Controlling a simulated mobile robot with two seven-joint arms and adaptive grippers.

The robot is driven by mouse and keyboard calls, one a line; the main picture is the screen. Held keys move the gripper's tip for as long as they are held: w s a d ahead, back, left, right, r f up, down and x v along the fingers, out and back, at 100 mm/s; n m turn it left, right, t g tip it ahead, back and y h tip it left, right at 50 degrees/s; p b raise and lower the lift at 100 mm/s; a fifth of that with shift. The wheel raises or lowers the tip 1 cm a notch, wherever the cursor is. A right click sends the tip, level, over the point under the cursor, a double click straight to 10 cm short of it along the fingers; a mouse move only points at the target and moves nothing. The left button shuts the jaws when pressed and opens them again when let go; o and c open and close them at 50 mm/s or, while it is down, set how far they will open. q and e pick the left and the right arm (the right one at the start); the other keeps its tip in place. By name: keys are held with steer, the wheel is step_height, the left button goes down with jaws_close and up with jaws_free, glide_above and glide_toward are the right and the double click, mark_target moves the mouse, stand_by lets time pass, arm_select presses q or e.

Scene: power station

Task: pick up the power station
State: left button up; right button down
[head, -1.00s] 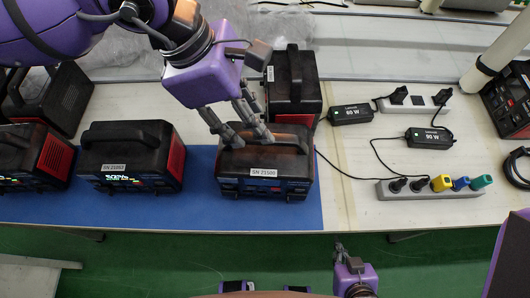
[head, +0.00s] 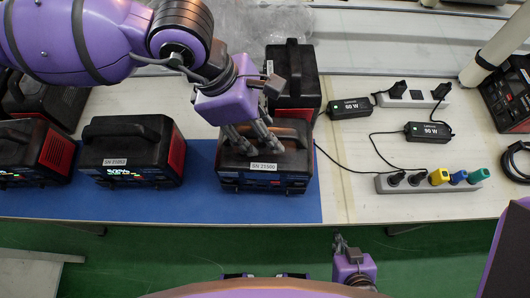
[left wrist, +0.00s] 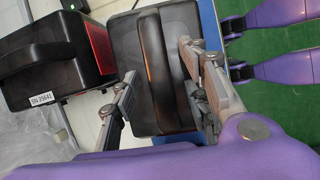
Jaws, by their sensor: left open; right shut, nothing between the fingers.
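A black power station with label SN 21500 (head: 264,182) stands on the blue mat (head: 200,207), its display side facing me. Its top handle shows in the left wrist view (left wrist: 157,65). My left gripper (head: 258,146) is open, pointing down over this power station. In the left wrist view the fingers of my left gripper (left wrist: 163,105) lie on either side of the handle; I cannot tell whether they touch it. My right gripper (head: 340,243) is shut and empty, low in front of the table.
Another station (head: 291,80) stands close behind. Two more (head: 130,150) (head: 35,150) stand to the left, one farther back (head: 45,100). Chargers (head: 428,132), cables and power strips (head: 430,181) lie to the right. A pale post (head: 497,45) stands at the right.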

arm_select(q)
steer(key=shift+f, duration=0.25)
stand_by(0.3)
jaws_close()
steer(key=shift+w+d+r, duration=0.1)
steer(key=shift+r, duration=0.1)
stand_by(0.3)
